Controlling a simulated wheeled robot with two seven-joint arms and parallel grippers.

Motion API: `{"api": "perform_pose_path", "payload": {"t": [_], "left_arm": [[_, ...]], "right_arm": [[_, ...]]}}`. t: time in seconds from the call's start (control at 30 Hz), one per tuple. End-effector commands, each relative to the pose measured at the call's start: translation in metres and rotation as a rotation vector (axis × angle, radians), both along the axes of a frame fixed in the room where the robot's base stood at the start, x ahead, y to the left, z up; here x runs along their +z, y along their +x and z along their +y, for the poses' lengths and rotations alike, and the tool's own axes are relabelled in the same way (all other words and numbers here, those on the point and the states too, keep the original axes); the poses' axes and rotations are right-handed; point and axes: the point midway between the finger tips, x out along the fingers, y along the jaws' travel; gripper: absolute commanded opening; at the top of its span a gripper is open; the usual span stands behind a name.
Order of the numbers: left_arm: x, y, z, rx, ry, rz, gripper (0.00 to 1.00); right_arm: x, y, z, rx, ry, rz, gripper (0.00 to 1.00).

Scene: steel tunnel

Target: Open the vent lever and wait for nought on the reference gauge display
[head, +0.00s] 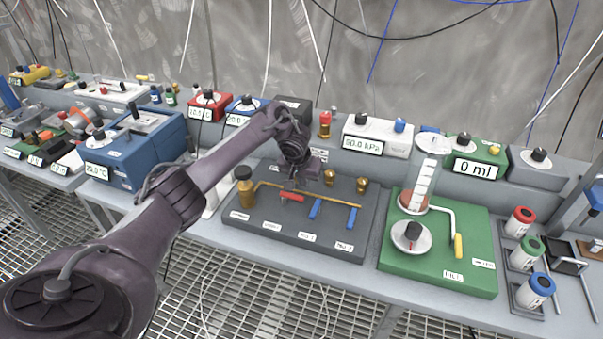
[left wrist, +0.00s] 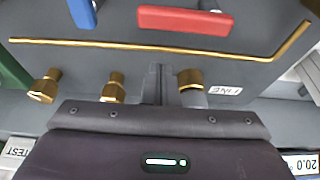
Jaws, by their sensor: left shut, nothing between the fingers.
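A dark manifold panel (head: 270,236) carries a brass pipe, a red lever (head: 291,197) and two blue levers (head: 316,209) (head: 338,215). The red lever lies roughly along the pipe; the blue ones lie across it. Their small labels are too small to read, so I cannot tell which is the vent lever by its label. The display (head: 362,145) behind appears to read 50.0 kPa. My left gripper (head: 302,181) is shut and empty, just above the panel behind the red lever. In the left wrist view, its fingers (left wrist: 156,84) are apart from the red lever (left wrist: 186,20). My right gripper is out of view.
Brass fittings (head: 329,177) stand close by the left gripper. A taller brass cylinder (head: 244,185) stands at the panel's left. A green board (head: 440,270) with a syringe-like column is at the right, with a 0 ml display (head: 477,168) behind. A blue box (head: 135,155) stands left.

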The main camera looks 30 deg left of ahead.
Motion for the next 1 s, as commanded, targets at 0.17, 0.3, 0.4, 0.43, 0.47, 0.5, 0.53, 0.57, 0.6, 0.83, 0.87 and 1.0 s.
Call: {"api": "perform_pose_path", "payload": {"t": [0.17, 0.3, 0.4, 0.43, 0.47, 0.5, 0.53, 0.57, 0.6, 0.83, 0.87, 1.0], "left_arm": [[0.005, -0.019, -0.003, -0.004, 0.001, 0.000, 0.00], [0.004, -0.031, -0.006, -0.004, 0.001, 0.000, 0.00], [0.004, -0.035, -0.008, -0.003, 0.001, -0.001, 0.00], [0.004, -0.036, -0.008, -0.003, 0.000, -0.001, 0.00], [0.003, -0.037, -0.009, -0.003, 0.000, 0.000, 0.00], [0.003, -0.038, -0.009, -0.003, 0.000, 0.000, 0.00], [0.003, -0.038, -0.009, -0.003, 0.000, 0.000, 0.00], [0.003, -0.038, -0.009, -0.003, 0.000, 0.000, 0.00], [0.003, -0.038, -0.009, -0.002, 0.000, 0.000, 0.00], [0.003, -0.038, -0.009, -0.002, 0.000, -0.001, 0.00], [0.003, -0.038, -0.008, -0.003, 0.000, -0.001, 0.00], [0.004, -0.043, -0.002, -0.012, 0.001, 0.000, 0.00]], "right_arm": [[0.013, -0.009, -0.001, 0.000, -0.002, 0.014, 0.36], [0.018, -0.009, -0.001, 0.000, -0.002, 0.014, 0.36], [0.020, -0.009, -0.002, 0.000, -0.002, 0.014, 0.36], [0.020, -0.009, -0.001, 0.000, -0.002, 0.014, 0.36], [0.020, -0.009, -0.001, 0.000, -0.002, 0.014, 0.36], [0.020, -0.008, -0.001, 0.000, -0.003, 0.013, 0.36], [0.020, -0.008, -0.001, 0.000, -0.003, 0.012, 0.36], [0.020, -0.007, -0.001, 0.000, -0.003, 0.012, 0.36], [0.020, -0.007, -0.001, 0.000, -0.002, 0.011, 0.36], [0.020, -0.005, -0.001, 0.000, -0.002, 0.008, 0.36], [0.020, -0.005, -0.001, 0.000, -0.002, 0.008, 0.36], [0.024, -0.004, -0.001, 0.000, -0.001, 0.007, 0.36]]}}
